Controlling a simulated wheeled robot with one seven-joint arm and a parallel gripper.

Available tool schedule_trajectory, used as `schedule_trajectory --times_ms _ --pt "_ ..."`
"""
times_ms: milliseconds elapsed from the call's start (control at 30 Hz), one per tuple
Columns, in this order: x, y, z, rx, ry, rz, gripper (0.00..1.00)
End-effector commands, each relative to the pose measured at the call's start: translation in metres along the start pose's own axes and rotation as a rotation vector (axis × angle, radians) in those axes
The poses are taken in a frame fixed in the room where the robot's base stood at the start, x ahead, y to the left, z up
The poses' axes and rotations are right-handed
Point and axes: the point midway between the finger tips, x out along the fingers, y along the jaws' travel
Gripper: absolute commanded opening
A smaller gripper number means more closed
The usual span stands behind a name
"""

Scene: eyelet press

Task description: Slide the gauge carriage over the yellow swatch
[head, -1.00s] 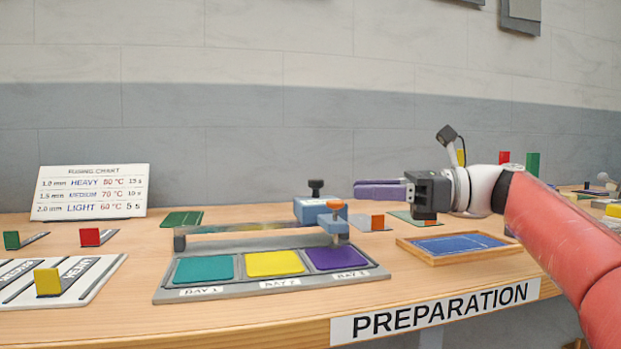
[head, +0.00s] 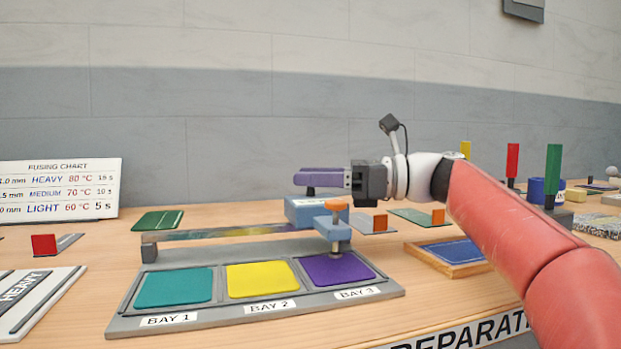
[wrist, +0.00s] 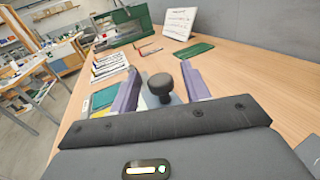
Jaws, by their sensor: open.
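The gauge carriage (head: 305,211) is a blue block on a rail behind the swatch tray. Its arm, with an orange knob (head: 336,205), reaches over the purple swatch (head: 337,270) in bay 3. The yellow swatch (head: 262,279) lies flat in bay 2, to the left, with nothing over it. My gripper (head: 308,178) is open at the carriage's top. In the wrist view the carriage's black knob (wrist: 160,88) stands between the two purple fingers, with gaps visible on both sides. In the head view the fingers mostly hide this knob.
A teal swatch (head: 174,287) lies in bay 1. The rail (head: 215,233) runs left from the carriage to a grey end post (head: 149,247). A blue-topped wooden tray (head: 450,252) is to the right. A green mat (head: 158,220) lies behind the rail's left end.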

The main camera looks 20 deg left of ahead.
Motion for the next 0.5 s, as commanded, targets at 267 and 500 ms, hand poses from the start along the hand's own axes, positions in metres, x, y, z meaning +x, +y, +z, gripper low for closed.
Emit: schedule_trajectory --times_ms 267,500 --pt "0.0080 0.0001 0.0002 0.000 0.000 0.000 0.47" --pt "0.0076 0.0001 0.0002 0.000 0.000 0.000 0.28"
